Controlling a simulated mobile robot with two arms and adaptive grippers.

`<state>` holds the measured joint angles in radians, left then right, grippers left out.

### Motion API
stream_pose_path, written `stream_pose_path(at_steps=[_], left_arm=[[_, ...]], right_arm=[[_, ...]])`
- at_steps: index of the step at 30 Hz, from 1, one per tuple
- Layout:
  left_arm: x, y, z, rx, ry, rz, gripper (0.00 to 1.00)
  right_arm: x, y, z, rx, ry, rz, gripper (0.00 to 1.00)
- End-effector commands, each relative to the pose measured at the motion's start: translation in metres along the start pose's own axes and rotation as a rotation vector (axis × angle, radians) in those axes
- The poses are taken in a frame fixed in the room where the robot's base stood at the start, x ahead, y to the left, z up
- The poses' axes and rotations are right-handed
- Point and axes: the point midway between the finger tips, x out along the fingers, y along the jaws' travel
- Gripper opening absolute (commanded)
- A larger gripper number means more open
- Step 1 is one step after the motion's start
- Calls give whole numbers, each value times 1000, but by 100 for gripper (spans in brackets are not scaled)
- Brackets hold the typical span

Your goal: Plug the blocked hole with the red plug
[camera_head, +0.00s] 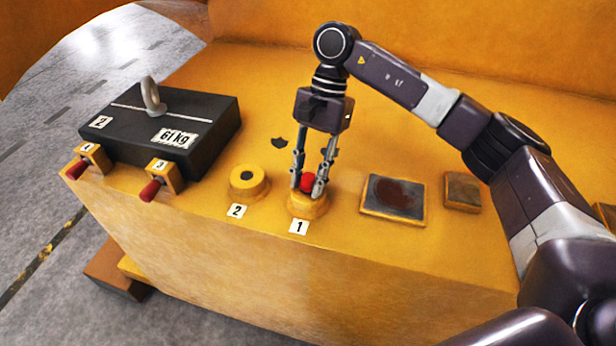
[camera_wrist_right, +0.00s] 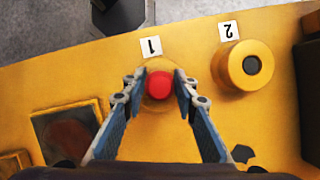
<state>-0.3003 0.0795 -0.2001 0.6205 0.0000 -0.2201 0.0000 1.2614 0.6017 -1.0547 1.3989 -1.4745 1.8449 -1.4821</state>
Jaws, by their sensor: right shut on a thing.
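The red plug (camera_head: 307,183) is between the fingertips of my right gripper (camera_head: 308,188), which is shut on it. It sits at the top of the yellow round boss labelled 1 (camera_head: 308,207); I cannot tell how deep it is in the hole there. The right wrist view shows the red plug (camera_wrist_right: 159,85) over the middle of boss 1 (camera_wrist_right: 158,112), with a finger on each side. The yellow boss labelled 2 (camera_head: 247,182) stands to the left with a dark open hole, and shows in the right wrist view (camera_wrist_right: 248,66). My left gripper is not in view.
A framed dark plate (camera_head: 394,198) and a smaller plate (camera_head: 462,191) lie right of boss 1.

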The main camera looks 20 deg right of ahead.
Motion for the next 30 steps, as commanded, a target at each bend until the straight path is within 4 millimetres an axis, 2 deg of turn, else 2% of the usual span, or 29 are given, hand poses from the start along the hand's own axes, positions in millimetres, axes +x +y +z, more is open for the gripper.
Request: stream_pose_path(at_steps=[2, 3, 9, 16, 20, 23, 30], left_arm=[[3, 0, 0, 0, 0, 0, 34], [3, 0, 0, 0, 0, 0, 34], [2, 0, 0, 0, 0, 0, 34], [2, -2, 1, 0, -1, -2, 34], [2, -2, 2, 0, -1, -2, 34], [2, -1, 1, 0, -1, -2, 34], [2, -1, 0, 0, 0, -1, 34]], right_arm=[[3, 0, -1, 0, 0, 0, 10], [3, 0, -1, 0, 0, 0, 28], [2, 0, -1, 1, 0, 1, 47], [2, 0, -1, 1, 0, 0, 47], [-6, 0, -1, 1, 1, -1, 47], [-22, -1, -1, 0, 1, -4, 47], [-75, -1, -1, 0, 1, -3, 47]])
